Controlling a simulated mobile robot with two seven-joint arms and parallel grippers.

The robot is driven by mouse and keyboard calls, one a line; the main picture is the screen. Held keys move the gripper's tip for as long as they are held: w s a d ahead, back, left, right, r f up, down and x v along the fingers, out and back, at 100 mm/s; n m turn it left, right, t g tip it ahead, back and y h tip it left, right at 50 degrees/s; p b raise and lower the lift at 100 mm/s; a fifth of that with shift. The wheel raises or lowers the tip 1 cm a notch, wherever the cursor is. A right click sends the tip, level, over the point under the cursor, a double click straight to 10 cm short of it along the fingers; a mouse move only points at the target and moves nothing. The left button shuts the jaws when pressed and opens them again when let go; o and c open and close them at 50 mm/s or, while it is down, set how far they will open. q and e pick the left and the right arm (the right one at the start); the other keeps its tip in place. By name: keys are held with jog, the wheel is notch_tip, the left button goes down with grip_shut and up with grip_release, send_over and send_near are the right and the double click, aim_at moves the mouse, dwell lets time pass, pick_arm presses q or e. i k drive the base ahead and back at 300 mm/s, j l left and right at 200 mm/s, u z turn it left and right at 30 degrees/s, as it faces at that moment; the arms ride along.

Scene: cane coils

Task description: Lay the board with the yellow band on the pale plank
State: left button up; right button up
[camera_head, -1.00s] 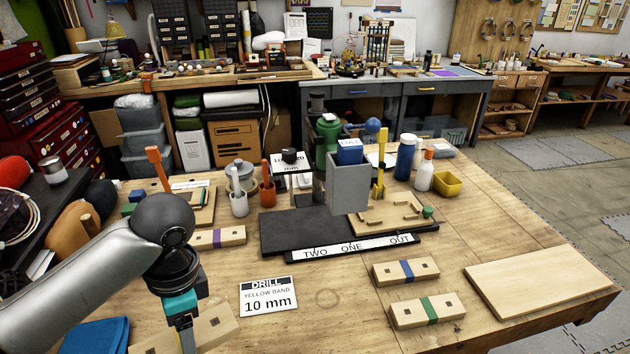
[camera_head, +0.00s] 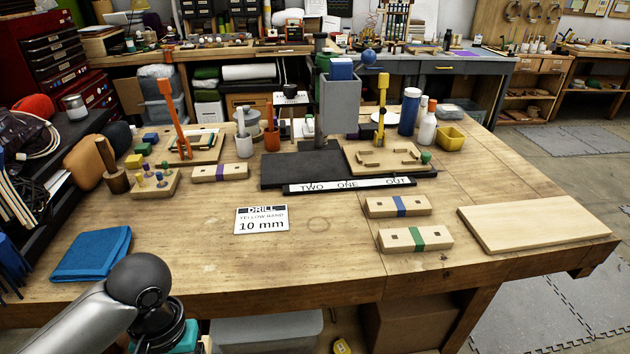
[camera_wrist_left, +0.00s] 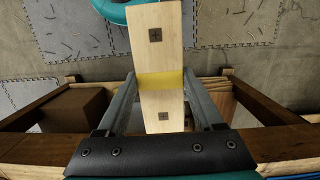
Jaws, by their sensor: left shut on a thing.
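My left gripper (camera_wrist_left: 159,82) is shut on the board with the yellow band (camera_wrist_left: 156,38), a pale wooden board with two dark square holes. The fingers grip its sides at the yellow band. In the head view only my left arm and wrist show, at the bottom left; the fingers and the held board are out of frame. The pale plank (camera_head: 530,222) lies flat and bare at the right end of the bench. My right gripper is not in view.
Boards with a blue band (camera_head: 398,206) and a green band (camera_head: 414,239) lie left of the plank. A purple-banded board (camera_head: 220,172) lies farther back. A drill sign (camera_head: 261,219) lies mid-bench, and a blue cloth (camera_head: 92,254) at left. The front middle is clear.

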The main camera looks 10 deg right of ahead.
aim_at(536, 219)
jog(key=l, duration=1.7)
jog(key=i+l, duration=0.1)
jog(key=l, duration=1.65)
